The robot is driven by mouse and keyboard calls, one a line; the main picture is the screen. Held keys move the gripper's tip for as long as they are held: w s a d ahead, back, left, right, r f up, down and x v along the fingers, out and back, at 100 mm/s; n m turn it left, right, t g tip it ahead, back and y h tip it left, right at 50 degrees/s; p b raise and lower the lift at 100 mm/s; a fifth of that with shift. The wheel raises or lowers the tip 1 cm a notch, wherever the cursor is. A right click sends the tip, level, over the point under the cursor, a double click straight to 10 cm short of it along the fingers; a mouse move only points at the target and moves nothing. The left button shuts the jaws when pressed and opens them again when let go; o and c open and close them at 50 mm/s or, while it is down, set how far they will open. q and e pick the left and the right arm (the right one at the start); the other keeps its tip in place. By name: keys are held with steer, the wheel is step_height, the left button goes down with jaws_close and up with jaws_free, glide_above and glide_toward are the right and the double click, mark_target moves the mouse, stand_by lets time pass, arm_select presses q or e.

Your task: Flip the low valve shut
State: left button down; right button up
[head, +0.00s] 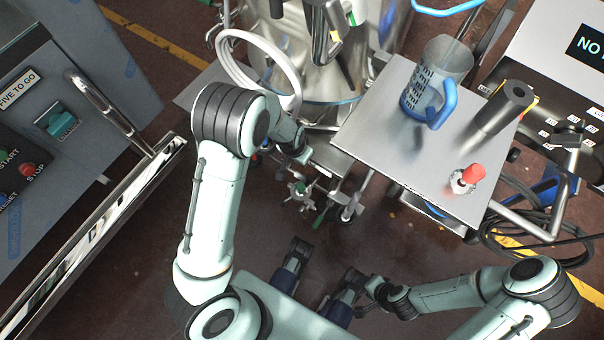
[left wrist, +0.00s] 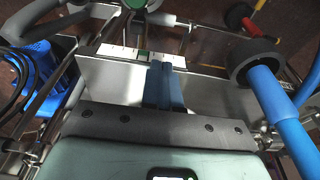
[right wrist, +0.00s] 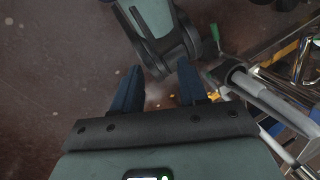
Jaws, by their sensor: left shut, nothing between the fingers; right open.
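A low valve (head: 300,190) with metal fittings sits near the floor below the steel tank in the head view. A green lever (head: 320,214) shows beside it; whether it is open or shut I cannot tell. A green-handled part on a pipe (right wrist: 213,36) shows at the upper right in the right wrist view. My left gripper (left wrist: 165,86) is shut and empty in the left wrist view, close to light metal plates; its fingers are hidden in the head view. My right gripper (right wrist: 158,88) is open and empty over the floor, apart from the green-handled part.
A steel side table (head: 385,130) carries a clear jug (head: 436,75), a dark cylinder (head: 503,106) and a red-capped bottle (head: 466,179). A white hose (head: 250,37) loops by the tank (head: 330,75). A control cabinet (head: 90,60) with a rail stands left. Cables (head: 510,235) lie right.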

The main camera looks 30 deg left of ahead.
mark_target(303, 176)
arm_select(q)
steer(key=b+x, duration=0.1)
steer(key=x, duration=0.3)
steer(key=s+b+x, duration=0.1)
steer(key=x, duration=0.3)
steer(key=b+x, duration=0.2)
steer(key=x, duration=0.2)
steer(key=shift+s+f, duration=0.1)
steer(key=shift+f, duration=0.35)
steer(key=shift+s+f, duration=0.1)
steer(key=shift+f, duration=0.45)
arm_select(e)
steer(key=w+d+f+t+h, duration=0.1)
steer(key=w+d+f+t, duration=0.1)
steer(key=w+f, duration=0.3)
steer(key=shift+w+d, duration=0.75)
steer(key=shift+w, duration=0.2)
arm_select(q)
steer(key=shift+d+f+b, duration=0.3)
steer(key=shift+f, duration=0.1)
arm_select(e)
steer(key=shift+w+f+m, duration=0.15)
steer(key=shift+m, duration=0.15)
arm_select(q)
steer(key=shift+r, duration=0.1)
